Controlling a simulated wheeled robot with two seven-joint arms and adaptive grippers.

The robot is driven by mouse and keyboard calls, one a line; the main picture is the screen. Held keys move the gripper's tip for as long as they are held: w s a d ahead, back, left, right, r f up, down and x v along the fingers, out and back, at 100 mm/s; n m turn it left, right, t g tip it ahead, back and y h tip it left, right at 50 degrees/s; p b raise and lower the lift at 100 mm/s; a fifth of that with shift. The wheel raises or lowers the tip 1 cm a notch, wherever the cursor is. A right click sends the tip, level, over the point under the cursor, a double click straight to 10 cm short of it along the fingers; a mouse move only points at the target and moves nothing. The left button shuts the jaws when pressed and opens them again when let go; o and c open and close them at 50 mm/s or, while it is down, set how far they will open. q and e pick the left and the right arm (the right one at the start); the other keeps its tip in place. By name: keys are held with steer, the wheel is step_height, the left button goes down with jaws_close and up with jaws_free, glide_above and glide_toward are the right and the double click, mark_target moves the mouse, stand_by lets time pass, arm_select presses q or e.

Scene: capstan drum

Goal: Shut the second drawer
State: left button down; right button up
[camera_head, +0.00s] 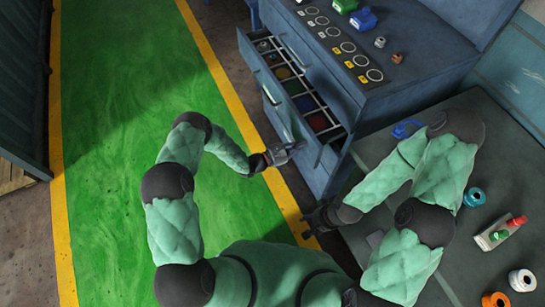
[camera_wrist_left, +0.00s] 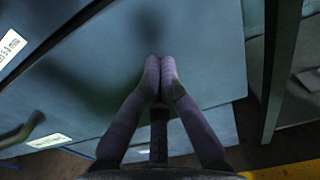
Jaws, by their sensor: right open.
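One drawer (camera_head: 300,80) of the blue cabinet stands pulled out, its divided inside holding several coloured items; I cannot tell its number in the stack. My left gripper (camera_head: 294,148) is at the near end of this drawer's front, outside it. In the left wrist view the gripper (camera_wrist_left: 160,68) has its two fingertips together with nothing between them, pointing at a blue-grey drawer front (camera_wrist_left: 110,60). I cannot tell whether they touch it. My right gripper (camera_head: 308,219) is open and low, left of the dark workbench, partly lost in shadow.
The cabinet top (camera_head: 425,55) carries a row of rings, a green and a blue item and small parts. The dark workbench (camera_head: 455,255) at right holds a red-capped bottle (camera_head: 500,232) and several rolls. The green floor (camera_head: 130,100) left of the drawer is clear.

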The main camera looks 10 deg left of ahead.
mark_target(329, 131)
arm_select(q)
steer(key=b+x, duration=0.3)
steer(key=x, duration=0.9)
steer(key=shift+w+d+b, duration=0.35)
steer(key=shift+d, duration=0.05)
steer(key=shift+r, duration=0.15)
